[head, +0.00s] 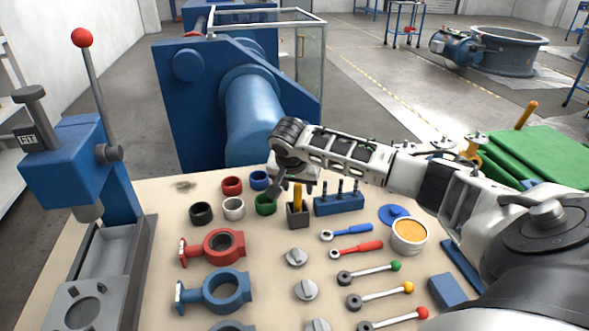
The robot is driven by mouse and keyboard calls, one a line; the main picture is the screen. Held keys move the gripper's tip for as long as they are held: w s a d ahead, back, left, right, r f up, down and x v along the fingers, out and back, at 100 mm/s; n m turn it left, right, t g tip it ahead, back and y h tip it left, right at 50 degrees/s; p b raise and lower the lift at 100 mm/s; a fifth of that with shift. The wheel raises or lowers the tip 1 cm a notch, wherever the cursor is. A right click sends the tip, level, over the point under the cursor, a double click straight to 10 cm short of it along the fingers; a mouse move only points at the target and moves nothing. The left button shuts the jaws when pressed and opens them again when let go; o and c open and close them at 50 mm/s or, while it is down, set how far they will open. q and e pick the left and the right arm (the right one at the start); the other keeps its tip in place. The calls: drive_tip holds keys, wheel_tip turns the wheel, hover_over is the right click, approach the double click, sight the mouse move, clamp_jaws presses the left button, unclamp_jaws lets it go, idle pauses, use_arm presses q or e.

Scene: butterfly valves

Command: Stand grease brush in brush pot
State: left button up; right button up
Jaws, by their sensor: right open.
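The grease brush shows as an upright yellow-orange handle (297,198) in the head view. Its lower end is inside the dark square brush pot (298,217), and its bristles are hidden. The pot stands on the beige bench top. My right gripper (292,188) is just above the pot, pointing down around the top of the handle, with its fingers apart. I cannot tell whether a finger touches the handle. My left gripper is not in view.
A blue block with upright pegs (338,204) stands close right of the pot, and a green ring (265,205) close left. A tin of orange grease (409,236) is further right. Valve bodies, discs and levers cover the front bench. A blue press (68,165) stands left.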

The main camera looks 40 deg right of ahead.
drive_tip(key=v, duration=1.5)
drive_tip(key=shift+s+f, duration=0.1)
idle(0.3)
